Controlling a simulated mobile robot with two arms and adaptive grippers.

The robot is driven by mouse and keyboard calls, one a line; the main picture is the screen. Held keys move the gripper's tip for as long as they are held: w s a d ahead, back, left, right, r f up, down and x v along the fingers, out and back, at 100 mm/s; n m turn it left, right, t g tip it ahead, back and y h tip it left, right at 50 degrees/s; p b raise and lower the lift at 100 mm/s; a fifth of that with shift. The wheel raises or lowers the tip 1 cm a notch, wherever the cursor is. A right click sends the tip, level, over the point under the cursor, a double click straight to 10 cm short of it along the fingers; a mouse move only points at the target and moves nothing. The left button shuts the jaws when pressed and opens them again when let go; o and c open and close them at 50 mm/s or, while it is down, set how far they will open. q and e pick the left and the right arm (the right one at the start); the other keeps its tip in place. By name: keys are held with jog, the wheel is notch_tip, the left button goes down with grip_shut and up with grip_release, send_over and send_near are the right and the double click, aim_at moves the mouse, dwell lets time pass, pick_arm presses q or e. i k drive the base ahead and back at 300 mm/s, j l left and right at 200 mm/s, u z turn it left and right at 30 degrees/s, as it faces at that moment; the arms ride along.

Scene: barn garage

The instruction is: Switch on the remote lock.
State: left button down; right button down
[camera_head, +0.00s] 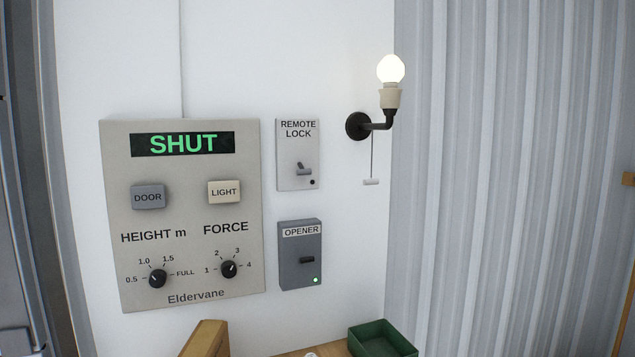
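The remote lock plate (285,151) is a light grey panel on the white wall, labelled REMOTE LOCK. Its small dark toggle switch (303,169) sticks out in the lower half; I cannot tell for certain which way the lever is set. A small round indicator (312,182) below the toggle at the right is dark. Neither of my grippers shows in the head view.
Left of the lock is the large Eldervane panel (190,268), its display reading SHUT. Below the lock is the dark grey OPENER box (288,271) with a green light. A lit wall lamp (390,78) hangs right. A green tray (382,342) stands below.

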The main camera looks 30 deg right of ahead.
aim_at(302, 172)
jog(key=l+u, duration=0.35)
jog(key=l, duration=1.2)
